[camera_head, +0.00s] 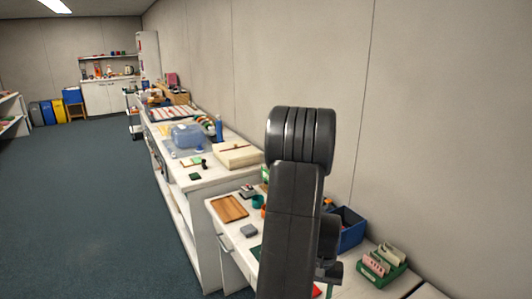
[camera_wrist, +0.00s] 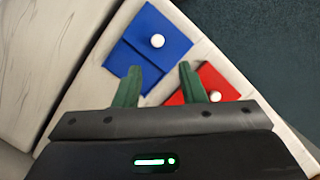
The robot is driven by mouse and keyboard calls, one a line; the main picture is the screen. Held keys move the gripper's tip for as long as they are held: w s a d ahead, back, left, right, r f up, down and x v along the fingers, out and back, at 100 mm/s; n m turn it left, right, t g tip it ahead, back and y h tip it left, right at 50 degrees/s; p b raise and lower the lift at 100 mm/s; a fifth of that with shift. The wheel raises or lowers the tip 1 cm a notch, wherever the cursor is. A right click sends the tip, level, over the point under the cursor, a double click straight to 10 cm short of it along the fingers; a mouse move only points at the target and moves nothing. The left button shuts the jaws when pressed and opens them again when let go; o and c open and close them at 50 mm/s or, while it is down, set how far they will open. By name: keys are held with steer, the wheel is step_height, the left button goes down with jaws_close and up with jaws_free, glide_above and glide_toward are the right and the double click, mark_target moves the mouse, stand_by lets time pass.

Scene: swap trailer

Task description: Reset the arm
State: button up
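My gripper (camera_wrist: 160,84) shows in the wrist view with its two green fingers apart and nothing between the tips. Beyond the fingers, a blue flat pouch-like item (camera_wrist: 150,45) with a round white knob lies on a pale surface. A red one (camera_wrist: 206,84) with a white knob lies to its right, partly hidden by the right finger. In the head view my arm stands upright, a dark column in front of the near table, and the gripper fingers cannot be made out there.
The near table (camera_head: 226,238) holds a wooden tray (camera_head: 230,208), a blue bin (camera_head: 349,229) and a green rack of cards (camera_head: 382,265). A longer counter (camera_head: 205,178) with a clear blue box (camera_head: 187,135) runs behind it along the wall. Open floor (camera_head: 90,210) lies to the left.

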steer(key=shift+s+f, duration=0.1)
steer(key=shift+f, duration=0.6)
